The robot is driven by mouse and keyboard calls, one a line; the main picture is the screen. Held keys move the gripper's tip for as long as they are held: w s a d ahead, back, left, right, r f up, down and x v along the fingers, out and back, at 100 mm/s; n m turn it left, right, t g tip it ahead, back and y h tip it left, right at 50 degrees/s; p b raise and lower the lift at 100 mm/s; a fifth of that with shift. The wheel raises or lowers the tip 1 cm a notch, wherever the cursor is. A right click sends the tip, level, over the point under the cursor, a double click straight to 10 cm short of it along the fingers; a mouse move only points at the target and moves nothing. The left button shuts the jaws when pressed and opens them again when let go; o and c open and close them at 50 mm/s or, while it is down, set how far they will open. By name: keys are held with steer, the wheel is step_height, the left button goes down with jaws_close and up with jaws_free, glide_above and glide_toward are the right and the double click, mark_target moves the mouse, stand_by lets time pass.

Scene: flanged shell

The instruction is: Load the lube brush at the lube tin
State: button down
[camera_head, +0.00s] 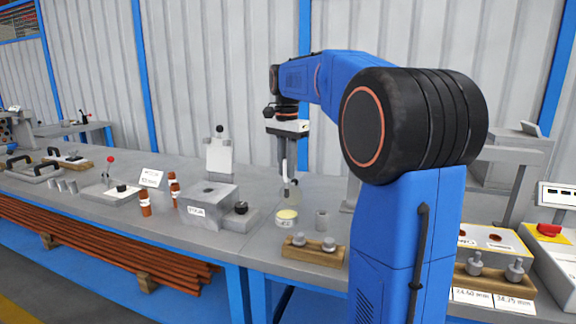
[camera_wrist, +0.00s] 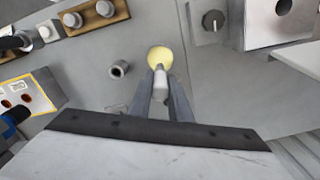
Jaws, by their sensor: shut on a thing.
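The lube tin (camera_head: 287,222) is a small round tin with a pale yellow top and a label on its side. It stands near the front of the bench, and its yellow top also shows in the wrist view (camera_wrist: 158,53). My gripper (camera_wrist: 161,98) is shut on a pale, blunt-ended piece, seemingly the lube brush (camera_wrist: 161,82). In the wrist view its end overlaps the edge of the yellow top. In the head view my gripper (camera_head: 286,160) points down above and behind the tin. I cannot tell whether the brush touches the lube.
A grey hollow cylinder (camera_head: 321,220) stands right of the tin. A wooden rack (camera_head: 313,253) with grey pegs lies in front. A grey block (camera_head: 208,206) and a black-knobbed block (camera_head: 241,217) stand to the left. My arm hides part of the bench at right.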

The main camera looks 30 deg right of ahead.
mark_target(287, 185)
steer(key=shift+f, duration=2.65)
steer(key=shift+f, duration=0.6)
steer(key=shift+r, duration=0.15)
steer(key=shift+r, duration=3.4)
